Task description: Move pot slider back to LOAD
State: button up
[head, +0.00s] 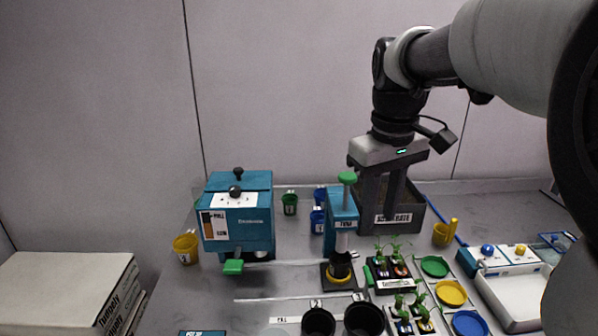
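My gripper (384,205) hangs fingers-down from my arm in front of a dark grey bin, right of a blue press (341,208) with a green knob. Its fingers look apart, with nothing seen between them. A blue dispenser box (238,213) with black knobs stands to the left. A green handle (233,267) sticks out low at its front; it may belong to the pot slider. No LOAD mark is legible. A black pot (340,265) stands under the press on a dark base with a yellow ring. My gripper is well away from the green handle.
The dark grey bin (421,221) is labelled. Small plants sit in trays (394,285), beside coloured discs (451,293) and a white device (507,290). Black cups (318,322) stand at the front. A yellow cup (186,247) is left of the dispenser. White boxes (60,289) are lower left.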

jog(key=n+g+b, duration=0.1)
jog(key=b, duration=0.2)
send_near(368, 274)
jog(key=f+b, duration=0.1)
jog(key=f, duration=0.5)
jog(key=f+b, duration=0.2)
jog(key=f, duration=0.4)
jog(key=shift+w+d, duration=0.1)
jog(key=shift+d, duration=0.1)
jog(key=shift+r, duration=0.1)
grip_shut()
